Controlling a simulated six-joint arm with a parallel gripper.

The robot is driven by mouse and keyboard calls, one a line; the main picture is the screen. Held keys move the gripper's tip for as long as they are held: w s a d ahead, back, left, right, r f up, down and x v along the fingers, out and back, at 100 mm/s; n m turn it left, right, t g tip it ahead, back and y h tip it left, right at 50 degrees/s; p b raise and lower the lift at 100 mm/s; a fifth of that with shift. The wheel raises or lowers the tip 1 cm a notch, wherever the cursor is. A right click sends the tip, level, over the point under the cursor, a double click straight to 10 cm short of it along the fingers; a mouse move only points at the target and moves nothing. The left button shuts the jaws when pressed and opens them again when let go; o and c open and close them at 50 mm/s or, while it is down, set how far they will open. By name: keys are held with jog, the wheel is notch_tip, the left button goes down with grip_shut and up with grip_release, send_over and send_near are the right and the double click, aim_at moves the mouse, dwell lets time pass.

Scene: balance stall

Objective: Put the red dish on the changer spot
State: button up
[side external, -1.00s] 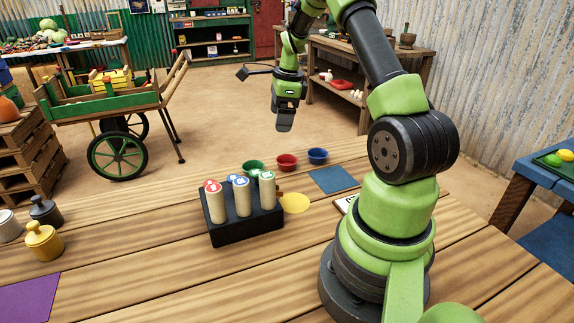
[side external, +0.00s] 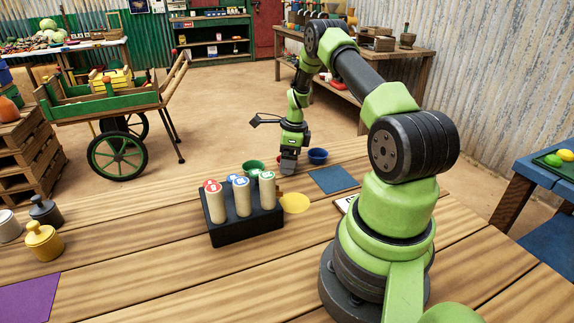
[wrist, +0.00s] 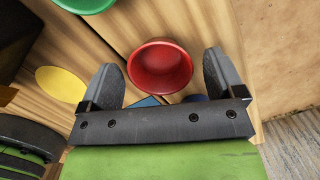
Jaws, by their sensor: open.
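The red dish (wrist: 160,72) is a small round bowl on the wooden table. In the wrist view it sits between the two fingers of my gripper (wrist: 161,66), which is open and empty. I cannot tell the fingers' height above the dish. In the side view my gripper (side external: 288,170) points down over the dish and mostly hides it. No spot is labelled legibly as the changer spot. A round yellow spot (side external: 296,203) and a blue square (side external: 334,179) lie flat and bare on the table, and a purple mat (side external: 24,300) lies at the lower left.
A green dish (side external: 251,168) and a blue dish (side external: 317,156) flank the red dish closely. A dark rack (side external: 245,226) with upright capped rolls stands nearer the camera. Weights, one of them yellow (side external: 43,242), stand at the left.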

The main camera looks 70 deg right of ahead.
jog(key=shift+f, duration=0.1)
jog(key=shift+c, duration=0.5)
jog(key=c, duration=0.9)
